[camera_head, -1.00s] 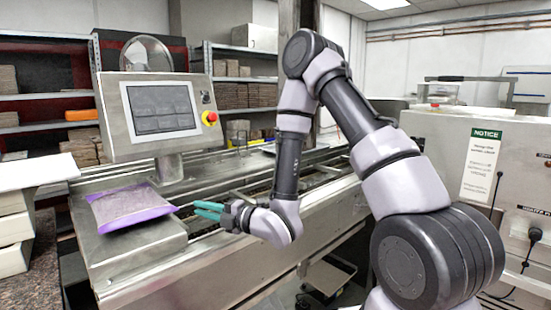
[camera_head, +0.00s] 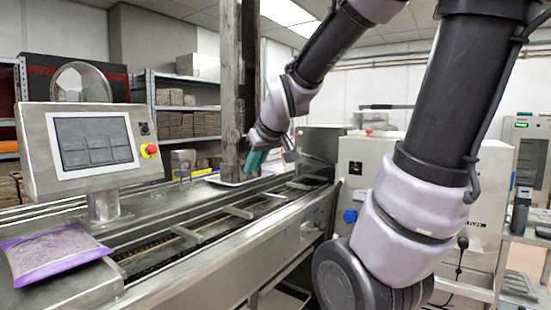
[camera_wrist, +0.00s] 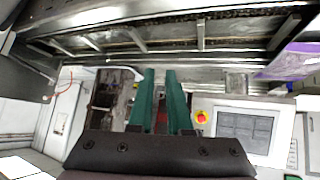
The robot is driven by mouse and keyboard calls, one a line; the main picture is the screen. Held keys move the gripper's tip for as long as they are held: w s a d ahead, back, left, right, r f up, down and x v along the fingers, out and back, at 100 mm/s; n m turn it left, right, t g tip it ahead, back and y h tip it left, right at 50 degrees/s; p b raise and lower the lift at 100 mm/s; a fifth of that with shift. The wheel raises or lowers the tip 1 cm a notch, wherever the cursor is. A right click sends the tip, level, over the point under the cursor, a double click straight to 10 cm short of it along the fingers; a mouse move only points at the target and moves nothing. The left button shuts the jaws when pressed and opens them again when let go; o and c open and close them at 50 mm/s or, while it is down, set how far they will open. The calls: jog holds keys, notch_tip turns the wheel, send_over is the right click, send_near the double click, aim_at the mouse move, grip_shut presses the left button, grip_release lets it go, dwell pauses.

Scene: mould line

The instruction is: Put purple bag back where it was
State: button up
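The purple bag (camera_head: 52,252) is a flat clear pouch with greyish contents and purple edges. It lies on the metal surface at the lower left of the head view, below the control screen. Part of it also shows at the right edge of the wrist view (camera_wrist: 291,62). My gripper (camera_head: 254,172) is raised over the far part of the conveyor, well to the right of the bag and apart from it. In the wrist view its two green fingers (camera_wrist: 159,72) stand with a narrow gap between them and nothing in it.
The control screen (camera_head: 92,143) with a red and yellow stop button (camera_head: 149,151) stands behind the bag. The conveyor (camera_head: 190,235) with crossbars runs away to the right. A dark post (camera_head: 238,90) rises behind my gripper. A white machine cabinet (camera_head: 365,160) stands at the right.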

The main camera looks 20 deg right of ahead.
jog(key=s+r+m+g+y, duration=0.1)
jog(key=s+r+m, duration=0.2)
jog(key=s, duration=0.9)
jog(key=m, duration=0.3)
jog(key=shift+s+d+r+m+g, duration=0.2)
jog(key=shift+d+m+g, duration=0.1)
jog(key=shift+d+g, duration=0.1)
